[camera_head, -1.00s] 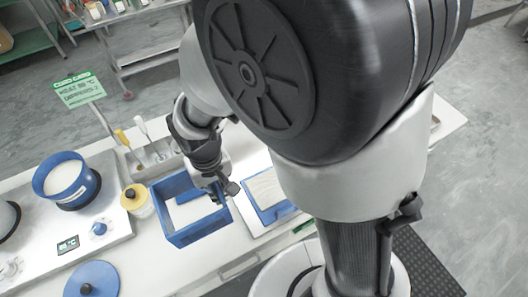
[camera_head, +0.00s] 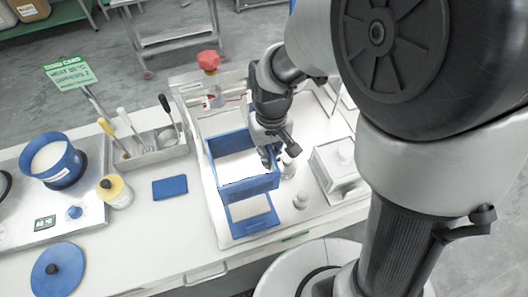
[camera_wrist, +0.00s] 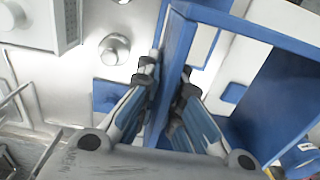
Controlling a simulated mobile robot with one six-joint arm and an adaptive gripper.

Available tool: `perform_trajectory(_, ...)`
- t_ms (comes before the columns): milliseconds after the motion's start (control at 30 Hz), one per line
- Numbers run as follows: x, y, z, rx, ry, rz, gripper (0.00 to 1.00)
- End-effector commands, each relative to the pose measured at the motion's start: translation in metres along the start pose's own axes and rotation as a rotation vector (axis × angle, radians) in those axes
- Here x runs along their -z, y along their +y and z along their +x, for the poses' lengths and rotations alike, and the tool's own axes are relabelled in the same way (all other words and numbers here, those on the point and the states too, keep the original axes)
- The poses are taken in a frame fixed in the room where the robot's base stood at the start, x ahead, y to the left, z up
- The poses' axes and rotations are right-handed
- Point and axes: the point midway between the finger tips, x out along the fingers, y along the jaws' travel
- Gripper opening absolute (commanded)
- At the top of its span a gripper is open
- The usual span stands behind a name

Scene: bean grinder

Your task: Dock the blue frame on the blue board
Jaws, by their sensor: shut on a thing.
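The blue frame (camera_head: 262,184) is an open, box-like rectangle with tall walls. My gripper (camera_head: 272,158) is shut on its right wall, and the wrist view shows the fingers (camera_wrist: 168,85) on either side of that wall (camera_wrist: 181,40). The blue board (camera_head: 236,230), with a pale panel on it, lies in front of the frame in the head view. The frame overlaps the board's far part in the picture. The frame looks roughly level and held up; I cannot tell the gap beneath it.
A red-knobbed device (camera_head: 208,62) stands behind the frame. A flat blue plate (camera_head: 170,187), a utensil tray (camera_head: 158,147) and a yellow-lidded jar (camera_head: 115,191) are on the left.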

Motion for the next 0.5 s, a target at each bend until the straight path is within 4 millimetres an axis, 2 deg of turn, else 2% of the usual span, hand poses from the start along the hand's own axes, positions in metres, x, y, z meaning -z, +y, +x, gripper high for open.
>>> perform_trajectory(33, -0.002, 0.000, 0.019, 0.000, -0.007, 0.000, 0.00)
perform_trajectory(300, -0.002, 0.002, 0.093, 0.000, -0.006, 0.001, 0.00)
perform_trajectory(500, -0.001, 0.002, 0.128, 0.000, -0.004, 0.001, 0.00)
